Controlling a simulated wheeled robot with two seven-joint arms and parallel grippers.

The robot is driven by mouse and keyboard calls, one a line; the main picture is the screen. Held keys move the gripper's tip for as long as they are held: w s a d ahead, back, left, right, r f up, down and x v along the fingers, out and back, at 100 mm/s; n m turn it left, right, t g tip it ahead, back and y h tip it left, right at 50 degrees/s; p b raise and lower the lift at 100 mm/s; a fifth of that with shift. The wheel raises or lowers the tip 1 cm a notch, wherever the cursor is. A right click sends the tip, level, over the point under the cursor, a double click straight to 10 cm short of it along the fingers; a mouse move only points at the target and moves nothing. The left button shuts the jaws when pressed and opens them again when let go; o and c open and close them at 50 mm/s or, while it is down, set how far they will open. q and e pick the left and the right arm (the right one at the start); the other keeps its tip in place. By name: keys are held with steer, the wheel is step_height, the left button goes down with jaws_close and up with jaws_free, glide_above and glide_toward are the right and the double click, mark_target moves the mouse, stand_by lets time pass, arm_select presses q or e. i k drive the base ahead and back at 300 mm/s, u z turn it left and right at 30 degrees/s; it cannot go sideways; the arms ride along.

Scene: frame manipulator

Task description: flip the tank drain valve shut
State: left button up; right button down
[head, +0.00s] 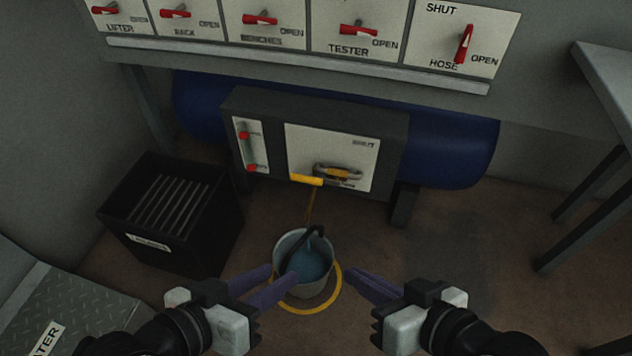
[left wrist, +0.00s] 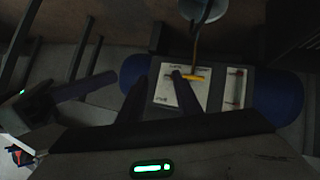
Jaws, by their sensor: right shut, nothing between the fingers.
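The drain valve (head: 338,172) sits on a white plate on the dark box in front of the blue tank (head: 450,150). Its yellow lever (head: 306,180) lies nearly level, pointing left; it also shows in the left wrist view (left wrist: 194,77). "SHUT" is printed at the plate's upper right; the lower label is partly hidden. A thin brownish stream (head: 309,207) runs down to a bucket (head: 305,264) of bluish liquid. My left gripper (head: 282,273) is open and empty, in front of the bucket and below the lever. My right gripper (head: 352,275) is shut and empty, right of the bucket.
A yellow ring (head: 338,289) on the floor surrounds the bucket. A black slatted crate (head: 128,215) stands left. A row of red-handled valves is above, including HOSE (head: 464,44). A grey table (head: 610,70) is at right. Floor right of the bucket is clear.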

mark_target(294, 176)
steer(key=k, duration=1.25)
steer(key=z, duration=0.75)
steer(key=i, duration=1.55)
steer(key=u, duration=0.9)
